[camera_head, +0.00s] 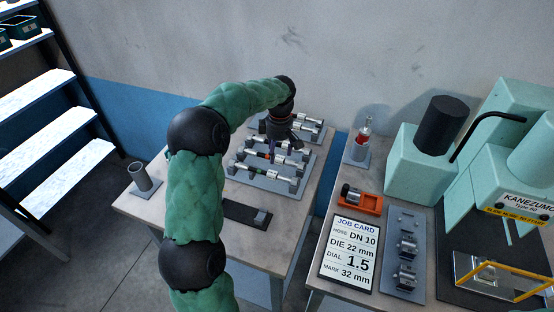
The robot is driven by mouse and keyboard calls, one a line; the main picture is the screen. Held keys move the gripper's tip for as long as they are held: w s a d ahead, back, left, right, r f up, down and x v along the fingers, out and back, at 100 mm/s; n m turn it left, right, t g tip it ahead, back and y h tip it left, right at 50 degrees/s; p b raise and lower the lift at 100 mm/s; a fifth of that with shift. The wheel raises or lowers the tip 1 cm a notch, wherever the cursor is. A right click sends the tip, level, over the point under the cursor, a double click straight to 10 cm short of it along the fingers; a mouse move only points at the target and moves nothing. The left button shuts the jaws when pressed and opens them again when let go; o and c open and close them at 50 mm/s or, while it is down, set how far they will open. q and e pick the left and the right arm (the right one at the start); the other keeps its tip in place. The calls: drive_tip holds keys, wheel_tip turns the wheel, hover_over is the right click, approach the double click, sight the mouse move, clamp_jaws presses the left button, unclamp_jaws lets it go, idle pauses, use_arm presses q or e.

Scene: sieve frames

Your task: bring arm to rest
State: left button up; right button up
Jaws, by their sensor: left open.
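My left arm, in a green sleeve with black joints, reaches up from the bottom of the head view and bends over the left table (155,207). Its gripper (284,150) points down, open, over a grey rack (252,179) of hose pieces with metal ends. I cannot tell whether the fingers touch a hose piece. The gripper and wrist hide part of this rack and of a second rack (314,140) behind it. My right gripper is not in view.
A grey cup (144,177) and a dark flat fixture (243,214) are on the left table. The right table holds a job card (348,255), an orange tool (361,200), a grey fixture plate (405,222), a red-topped bottle (364,136) and a mint-green machine (420,165). Shelves (50,143) stand far left.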

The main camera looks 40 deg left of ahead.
use_arm(q)
drive_tip(key=shift+r, duration=0.5)
